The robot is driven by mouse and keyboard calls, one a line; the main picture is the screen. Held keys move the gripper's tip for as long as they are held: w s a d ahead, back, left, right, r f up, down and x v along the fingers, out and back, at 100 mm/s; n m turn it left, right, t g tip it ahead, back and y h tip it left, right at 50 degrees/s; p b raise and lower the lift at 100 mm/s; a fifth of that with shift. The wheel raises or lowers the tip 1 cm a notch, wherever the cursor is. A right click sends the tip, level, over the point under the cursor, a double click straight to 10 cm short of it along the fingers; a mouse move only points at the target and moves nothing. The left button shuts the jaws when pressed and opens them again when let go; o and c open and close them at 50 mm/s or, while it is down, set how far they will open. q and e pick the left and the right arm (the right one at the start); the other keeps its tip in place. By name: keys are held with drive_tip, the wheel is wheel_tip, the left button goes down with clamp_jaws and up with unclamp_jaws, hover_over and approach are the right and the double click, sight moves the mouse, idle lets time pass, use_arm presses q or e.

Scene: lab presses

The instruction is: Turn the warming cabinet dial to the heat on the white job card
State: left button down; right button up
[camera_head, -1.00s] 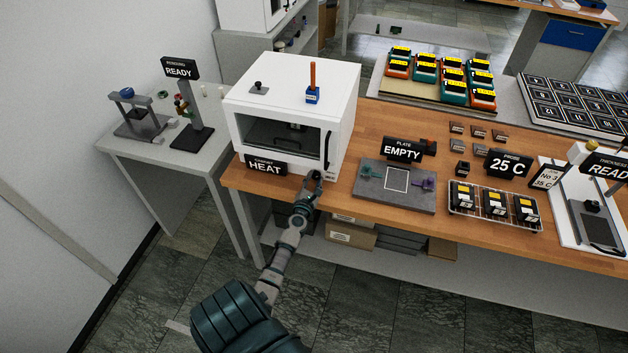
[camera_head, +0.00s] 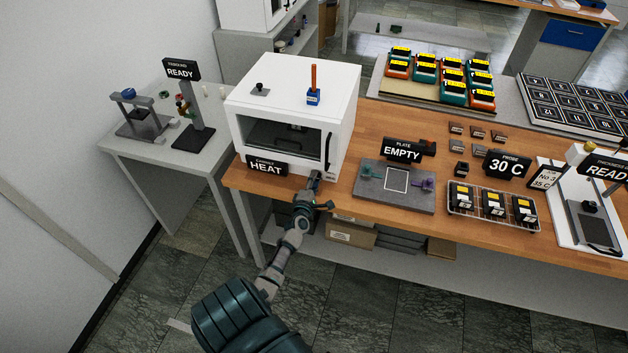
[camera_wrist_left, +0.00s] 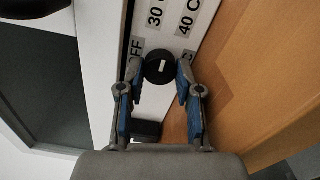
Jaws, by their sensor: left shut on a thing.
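The white warming cabinet (camera_head: 335,118) stands at the left end of the wooden bench, its dark window door closed. Its black dial (camera_wrist_left: 158,67) shows in the left wrist view with a short white mark on its face. Labels around it read 30 C (camera_wrist_left: 155,17), 40 C (camera_wrist_left: 188,17) and a partly hidden OFF (camera_wrist_left: 136,50); another label is mostly covered. My left gripper (camera_head: 315,178) is shut on the dial, with blue fingers (camera_wrist_left: 157,75) on both sides. The white job card (camera_head: 545,176) reads No 3, 35 C. My right gripper is not in view.
A HEAT sign (camera_head: 266,167) stands by the cabinet's front left corner. A grey plate (camera_head: 395,203) with an EMPTY sign (camera_head: 402,150) lies to the right. A probe sign (camera_head: 506,164) reads 30 C, behind a wire rack (camera_head: 493,219). Boxes (camera_head: 350,235) sit under the bench.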

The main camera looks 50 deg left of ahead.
use_arm(q)
drive_tip(key=shift+d+f+m, duration=0.2)
drive_tip(key=shift+f+m, duration=0.15)
drive_tip(key=shift+m, duration=0.05)
